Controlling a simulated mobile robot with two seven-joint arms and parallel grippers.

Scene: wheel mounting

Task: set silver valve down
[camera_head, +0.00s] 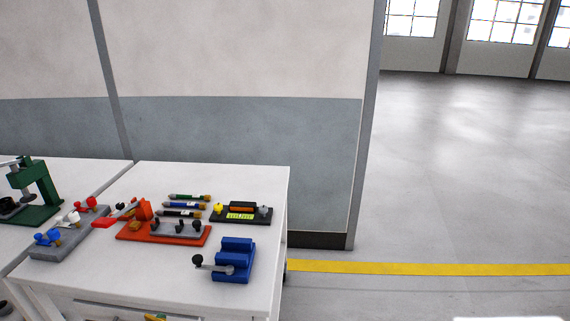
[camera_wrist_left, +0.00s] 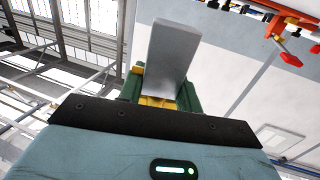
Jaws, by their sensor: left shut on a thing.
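In the left wrist view my left gripper (camera_wrist_left: 160,100) has green fingers with yellow pads, shut on a plain grey piece that I take for the silver valve (camera_wrist_left: 173,55). It stands up from between the fingers, and its lower end is hidden. In the head view only a small green and yellow bit shows at the bottom edge, perhaps my left gripper (camera_head: 156,317), in front of the white table (camera_head: 170,278). The held piece cannot be made out there. My right gripper is in neither view.
On the table are a grey base (camera_head: 68,243) with red, white and blue valves, an orange fixture (camera_head: 135,234) with a red handle, several pens (camera_head: 185,205), a black panel (camera_head: 240,219) and a blue block (camera_head: 233,262). A green press (camera_head: 40,187) stands left. The table's front is clear.

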